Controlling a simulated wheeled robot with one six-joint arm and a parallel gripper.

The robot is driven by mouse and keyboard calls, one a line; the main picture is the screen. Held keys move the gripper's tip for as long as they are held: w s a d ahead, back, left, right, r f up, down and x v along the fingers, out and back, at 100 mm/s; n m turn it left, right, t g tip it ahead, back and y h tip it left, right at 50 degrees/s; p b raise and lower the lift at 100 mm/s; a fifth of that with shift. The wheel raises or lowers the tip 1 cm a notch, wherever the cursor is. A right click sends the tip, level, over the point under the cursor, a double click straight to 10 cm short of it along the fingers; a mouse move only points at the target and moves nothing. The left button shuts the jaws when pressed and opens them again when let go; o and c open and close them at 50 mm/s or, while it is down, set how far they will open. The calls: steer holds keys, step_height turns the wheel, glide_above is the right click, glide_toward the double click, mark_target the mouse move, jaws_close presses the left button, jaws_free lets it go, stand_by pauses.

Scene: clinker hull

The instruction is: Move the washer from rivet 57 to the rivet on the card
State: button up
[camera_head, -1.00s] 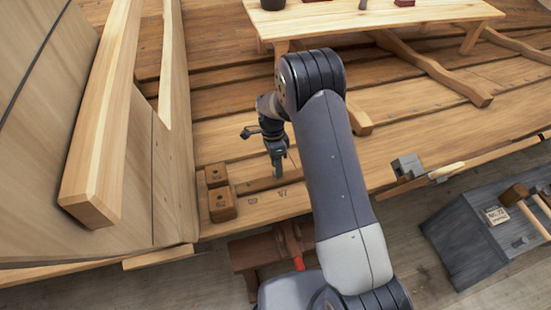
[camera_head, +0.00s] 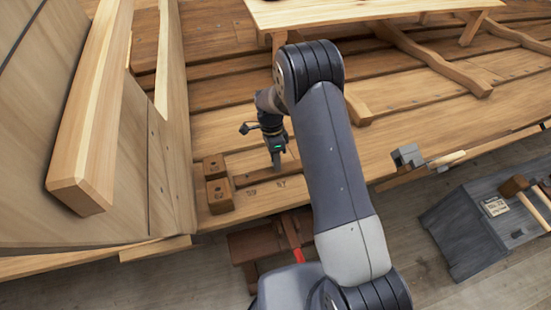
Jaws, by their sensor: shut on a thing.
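My gripper (camera_head: 276,163) points down at the hull planking (camera_head: 320,165), close to the dark wooden strip and right of the two wooden blocks. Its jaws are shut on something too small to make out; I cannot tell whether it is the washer. Small numbers are marked on the plank just below the gripper; one (camera_head: 281,183) may read 57, but it is blurred. A small card (camera_head: 495,206) with writing, seemingly "No. 72", lies on the grey chest at the right, far from my gripper. Its rivet cannot be made out.
Two brown wooden blocks (camera_head: 219,195) stand left of my gripper. A grey chest (camera_head: 465,235) with a mallet (camera_head: 515,186) stands at the right. A bench (camera_head: 370,12) stands at the back, and a tall hull side rises at left.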

steer(key=shift+r, duration=0.15)
stand_by(0.3)
steer(key=shift+p+v, duration=1.15)
steer(key=shift+v, duration=1.25)
